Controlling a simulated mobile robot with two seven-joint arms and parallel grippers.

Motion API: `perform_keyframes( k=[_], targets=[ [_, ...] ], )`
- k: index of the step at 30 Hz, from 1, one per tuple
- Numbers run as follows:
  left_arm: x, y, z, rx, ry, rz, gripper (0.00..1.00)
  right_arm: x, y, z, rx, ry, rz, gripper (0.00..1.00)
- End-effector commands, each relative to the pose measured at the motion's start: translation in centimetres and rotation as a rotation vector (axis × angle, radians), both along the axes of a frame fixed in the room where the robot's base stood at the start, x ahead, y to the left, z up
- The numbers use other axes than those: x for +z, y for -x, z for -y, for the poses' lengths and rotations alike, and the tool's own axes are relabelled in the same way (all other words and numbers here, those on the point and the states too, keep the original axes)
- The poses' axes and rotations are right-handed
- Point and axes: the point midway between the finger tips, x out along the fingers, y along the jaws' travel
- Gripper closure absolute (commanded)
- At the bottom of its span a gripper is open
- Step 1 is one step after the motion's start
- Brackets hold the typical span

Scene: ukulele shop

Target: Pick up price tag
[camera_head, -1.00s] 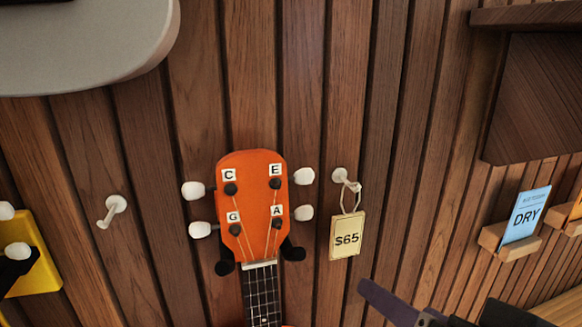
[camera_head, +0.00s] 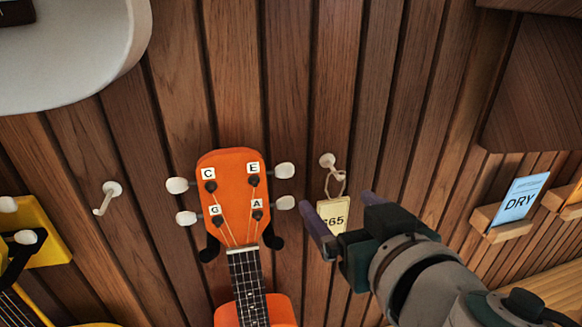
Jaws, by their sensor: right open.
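The price tag (camera_head: 331,212) is a cream card, its "$65" partly covered, hanging by a loop from a white peg (camera_head: 327,160) on the wooden wall. It hangs just right of the orange ukulele's headstock (camera_head: 235,190). My right gripper (camera_head: 340,222) comes in from the lower right, open. One finger shows in front of the tag's lower left and the other to its right, so the tag's lower part is hidden. I cannot tell whether the fingers touch the tag. My left gripper is not in view.
An empty white peg (camera_head: 107,197) sits on the wall at left. A yellow ukulele (camera_head: 38,235) hangs at the left edge. A blue "DRY" card (camera_head: 519,198) stands in a wooden holder (camera_head: 500,231) at right. A grey rounded shape (camera_head: 75,50) fills the upper left.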

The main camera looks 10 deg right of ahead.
Motion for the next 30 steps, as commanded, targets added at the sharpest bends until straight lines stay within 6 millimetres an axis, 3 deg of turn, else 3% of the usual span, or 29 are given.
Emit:
perform_keyframes(
  k=[7,17,30],
  targets=[
    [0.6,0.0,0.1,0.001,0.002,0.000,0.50,-0.9,-2.7,-0.1,-0.001,0.001,0.000,0.07],
    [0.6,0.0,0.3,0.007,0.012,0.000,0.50,-1.1,-3.0,-0.1,0.001,-0.001,-0.001,0.07],
    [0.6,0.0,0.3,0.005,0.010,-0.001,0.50,-1.1,-3.0,-0.1,0.000,-0.001,-0.001,0.57]
  ],
)
